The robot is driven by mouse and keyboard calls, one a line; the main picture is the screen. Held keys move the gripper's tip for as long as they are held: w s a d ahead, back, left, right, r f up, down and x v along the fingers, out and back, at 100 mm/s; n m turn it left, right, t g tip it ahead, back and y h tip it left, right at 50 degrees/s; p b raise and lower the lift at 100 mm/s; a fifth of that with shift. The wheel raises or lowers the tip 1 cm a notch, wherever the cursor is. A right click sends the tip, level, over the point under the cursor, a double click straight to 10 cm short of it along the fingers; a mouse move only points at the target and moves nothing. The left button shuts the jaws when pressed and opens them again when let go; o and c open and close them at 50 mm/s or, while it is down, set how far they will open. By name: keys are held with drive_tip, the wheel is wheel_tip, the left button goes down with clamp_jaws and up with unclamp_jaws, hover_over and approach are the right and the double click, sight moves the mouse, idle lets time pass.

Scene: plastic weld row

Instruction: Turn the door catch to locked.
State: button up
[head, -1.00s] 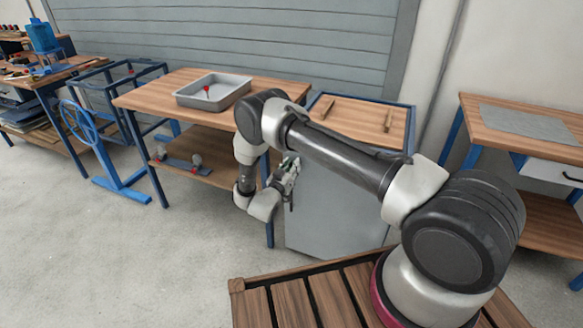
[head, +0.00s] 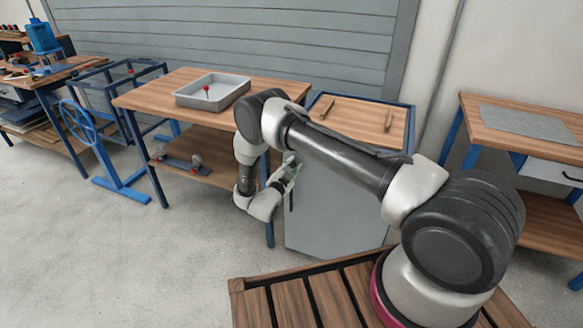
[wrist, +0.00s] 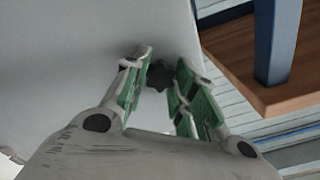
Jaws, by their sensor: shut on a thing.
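The door catch is a small dark lobed knob (wrist: 160,75) on a pale grey door (wrist: 70,60) in the wrist view. My gripper (wrist: 162,82) has its green-padded fingers on both sides of the knob and is shut on it. In the head view my gripper (head: 290,168) is at the upper left edge of the grey cabinet (head: 330,215). The knob is hidden there by my gripper. I cannot tell from the frames whether the catch stands at locked.
A wooden table (head: 150,97) with a grey tray (head: 245,88) stands left of the cabinet. Two wooden pieces lie on the cabinet's top (head: 355,115). Another bench (head: 475,115) stands at the right. A blue stand with a wheel (head: 85,130) is at the left; open floor lies in front.

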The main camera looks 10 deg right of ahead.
drive_tip(key=m, duration=0.3)
drive_tip(key=shift+m, duration=2.1)
drive_tip(key=shift+d, duration=0.1)
drive_tip(key=o, duration=1)
drive_tip(key=v, duration=1.2)
